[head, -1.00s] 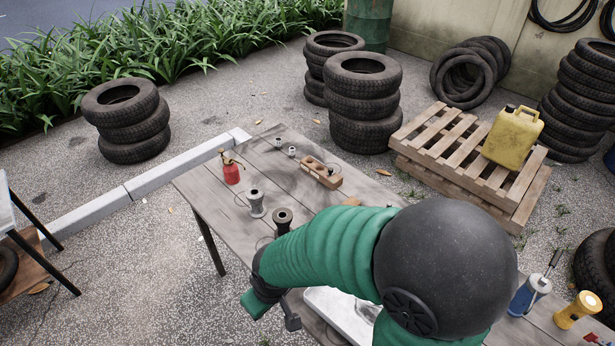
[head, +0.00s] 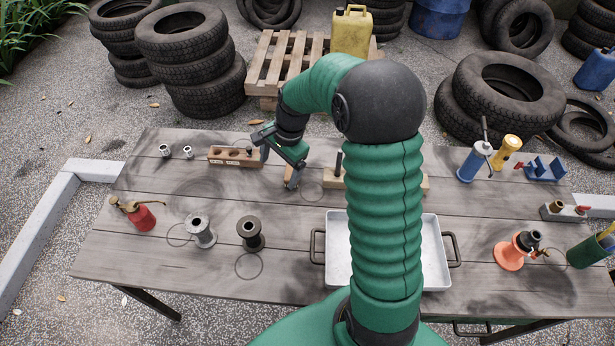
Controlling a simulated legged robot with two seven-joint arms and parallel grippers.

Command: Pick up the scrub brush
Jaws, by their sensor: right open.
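My right gripper (head: 278,163) is open over the far side of the wooden table, pointing down and left. A small brown wooden piece (head: 291,179) shows at its nearer fingertip. It may be part of the scrub brush, but the gripper hides much of it and I cannot tell if they touch. No bristles can be made out. Another wooden piece (head: 335,182) with a dark upright peg is partly hidden behind my right arm. My left gripper is not in view.
On the table (head: 200,277) are a white tray (head: 336,262) partly behind my arm, two spools (head: 201,233) (head: 250,232), a red oil can (head: 142,217), a blue bottle (head: 474,163), a yellow flashlight (head: 506,152) and an orange item (head: 511,254). Tyres and a pallet (head: 286,63) stand beyond.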

